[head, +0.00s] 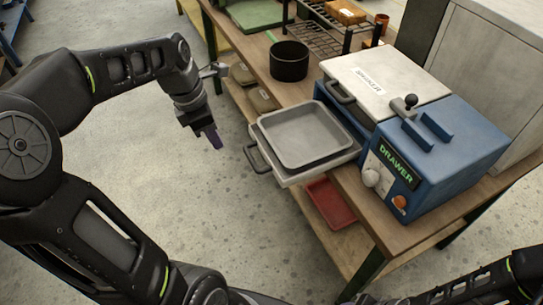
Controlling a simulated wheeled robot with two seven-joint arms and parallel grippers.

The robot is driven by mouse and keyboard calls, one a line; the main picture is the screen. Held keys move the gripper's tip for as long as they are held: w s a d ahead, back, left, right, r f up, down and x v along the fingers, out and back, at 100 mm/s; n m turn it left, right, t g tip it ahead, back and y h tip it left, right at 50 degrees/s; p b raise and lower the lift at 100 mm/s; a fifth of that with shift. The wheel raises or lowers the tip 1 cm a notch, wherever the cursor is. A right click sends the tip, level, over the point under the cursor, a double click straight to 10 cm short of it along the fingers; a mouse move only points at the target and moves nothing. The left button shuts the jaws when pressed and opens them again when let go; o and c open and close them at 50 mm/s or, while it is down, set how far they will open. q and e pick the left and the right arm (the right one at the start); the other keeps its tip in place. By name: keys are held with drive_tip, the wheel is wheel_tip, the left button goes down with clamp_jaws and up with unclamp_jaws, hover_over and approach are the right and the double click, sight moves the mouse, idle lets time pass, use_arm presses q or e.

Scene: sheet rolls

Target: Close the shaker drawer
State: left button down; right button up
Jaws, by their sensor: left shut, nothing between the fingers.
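The shaker (369,86) is a machine with a white top and a blue control box (437,160) marked "DRAWER". Its drawer (287,179) is pulled out to the left, past the bench edge, and carries a grey tray (308,136). The drawer's dark handle (256,160) faces left. My left gripper (212,146) is shut and empty, pointing down, left of the handle and apart from it. My right gripper is not in view; only part of my right arm shows at the bottom right.
The wooden bench (355,196) holds a black pot (289,61) and a dark rack (318,38) behind the drawer. A red tray (330,203) lies on the lower shelf. A large grey cabinet (490,70) stands right of the shaker. The floor left of the bench is clear.

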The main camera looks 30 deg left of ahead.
use_arm(q)
drive_tip(key=w+d+f, duration=0.2)
drive_tip(key=w+f, duration=0.3)
drive_tip(key=f, duration=0.5)
drive_tip(key=shift+w+d+f+n+p, duration=0.15)
drive_tip(key=shift+d+f+n+p, duration=0.15)
drive_tip(key=shift+d+n, duration=0.1)
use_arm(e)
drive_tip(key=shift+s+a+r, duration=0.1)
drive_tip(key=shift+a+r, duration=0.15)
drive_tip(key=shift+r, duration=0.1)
use_arm(q)
drive_tip(key=shift+w+d, duration=0.1)
